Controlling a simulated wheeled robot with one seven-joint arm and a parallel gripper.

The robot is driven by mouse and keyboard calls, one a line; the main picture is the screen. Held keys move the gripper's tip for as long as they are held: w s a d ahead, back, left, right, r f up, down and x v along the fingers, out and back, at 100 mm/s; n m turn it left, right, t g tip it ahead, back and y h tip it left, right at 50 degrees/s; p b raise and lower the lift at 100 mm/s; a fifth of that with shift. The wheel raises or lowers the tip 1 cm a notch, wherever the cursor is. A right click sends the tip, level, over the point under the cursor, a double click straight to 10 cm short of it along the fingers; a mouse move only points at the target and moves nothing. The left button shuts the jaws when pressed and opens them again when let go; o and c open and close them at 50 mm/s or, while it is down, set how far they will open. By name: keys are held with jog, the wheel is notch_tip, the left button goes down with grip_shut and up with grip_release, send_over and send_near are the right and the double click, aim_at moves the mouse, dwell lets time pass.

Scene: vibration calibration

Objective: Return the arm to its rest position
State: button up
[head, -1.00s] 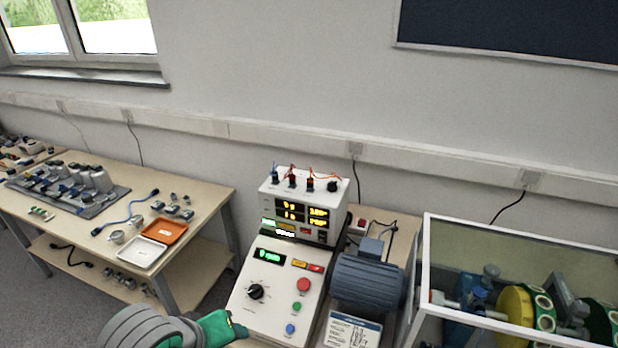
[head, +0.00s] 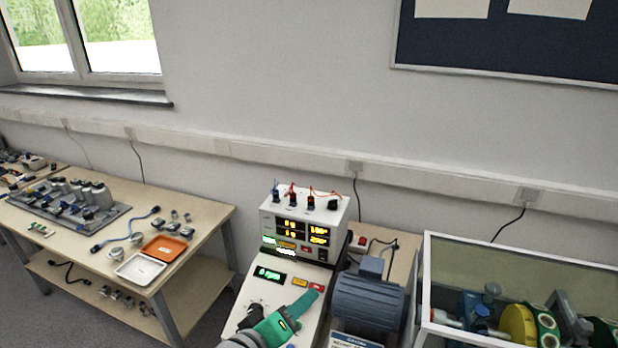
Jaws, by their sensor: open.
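My gripper (head: 308,303), green with a grey arm link behind it, reaches in from the bottom edge in the head view. It is over the sloped front of the white control console (head: 258,290) and hides part of its knob and buttons. Nothing shows held in it, and the jaws are open. The gap between the fingers is hard to see from this angle. Whether the gripper touches the panel cannot be told.
A white meter unit (head: 270,215) with lit displays and cables stands behind the console. A blue-grey motor (head: 368,302) is close on the right, then a framed clear enclosure (head: 426,270). A table (head: 205,210) with trays stands left.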

jog(key=s+d+f+n+t+y, duration=0.25)
jog(key=s+f, duration=0.25)
jog(key=f, duration=0.3)
jog(key=s+d+f+n+t+y, duration=0.25)
jog(key=s+f+y, duration=0.2)
jog(key=f, duration=0.35)
jog(key=s+a+f+m, duration=0.1)
jog(key=s+m, duration=0.4)
jog(key=s, duration=0.7)
jog(key=s+a+f+m+g, duration=0.1)
jog(key=s+f+m, duration=0.2)
jog(key=s, duration=0.8)
jog(key=shift+s+a+m+h, duration=0.15)
jog(key=shift+s+m+h, duration=0.2)
jog(key=shift+m, duration=0.75)
